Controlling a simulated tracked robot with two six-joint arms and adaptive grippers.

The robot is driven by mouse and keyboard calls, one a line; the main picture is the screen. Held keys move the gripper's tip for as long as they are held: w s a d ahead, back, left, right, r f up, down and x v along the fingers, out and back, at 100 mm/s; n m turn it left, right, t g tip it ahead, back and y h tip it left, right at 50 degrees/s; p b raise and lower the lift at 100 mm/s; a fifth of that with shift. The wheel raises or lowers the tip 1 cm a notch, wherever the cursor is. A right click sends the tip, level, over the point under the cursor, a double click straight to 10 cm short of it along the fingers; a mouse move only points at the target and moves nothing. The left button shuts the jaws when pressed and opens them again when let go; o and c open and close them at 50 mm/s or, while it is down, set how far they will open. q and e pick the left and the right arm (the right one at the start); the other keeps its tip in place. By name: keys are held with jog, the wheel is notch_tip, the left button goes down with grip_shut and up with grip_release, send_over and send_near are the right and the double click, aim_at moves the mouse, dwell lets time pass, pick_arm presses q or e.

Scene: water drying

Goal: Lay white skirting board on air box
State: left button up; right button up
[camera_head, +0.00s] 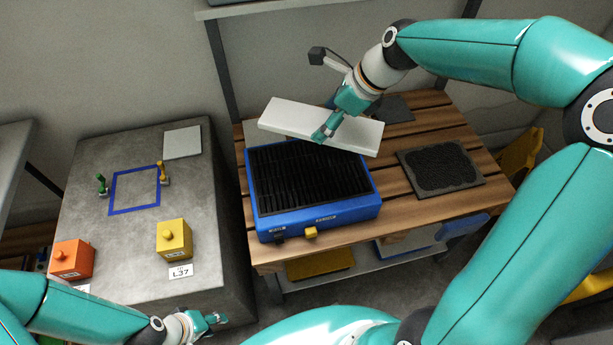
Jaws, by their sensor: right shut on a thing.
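The white skirting board (287,117) is a long pale plank, held slightly tilted above the back part of the air box. The air box (318,213) is blue with a black slatted top and sits on the wooden slatted table. My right gripper (325,135) is shut on the board near its middle. Whether the board touches the box's back edge I cannot tell. My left gripper (217,319) is low at the front, beside the grey block, away from the board; its fingers look apart and empty.
The wooden table (420,125) also bears a dark textured pad (440,168) at right. The grey block (120,240) at left bears a yellow weight (173,238), an orange weight (72,259), a blue taped square (135,190) and a light flat tile (182,142).

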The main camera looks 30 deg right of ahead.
jog(key=shift+s+d+r+m+t+h, duration=0.15)
jog(key=shift+r+m+h, duration=0.1)
jog(key=shift+m, duration=0.2)
jog(key=shift+s+d+r+m+t+h, duration=0.15)
jog(key=shift+r+m, duration=0.1)
jog(key=shift+m, duration=0.5)
jog(key=shift+f+b, duration=0.3)
jog(key=shift+b, duration=0.05)
jog(key=b, duration=0.4)
send_over(320, 177)
jog(key=s, duration=0.2)
jog(key=f, duration=1.3)
jog(key=shift+w+d+f, duration=0.2)
jog(key=shift+w+d, duration=0.05)
jog(key=shift+d, duration=0.15)
jog(key=shift+f+b, duration=1.05)
jog(key=shift+f, duration=1.8)
jog(key=shift+f, duration=0.1)
jog(key=o, duration=1.2)
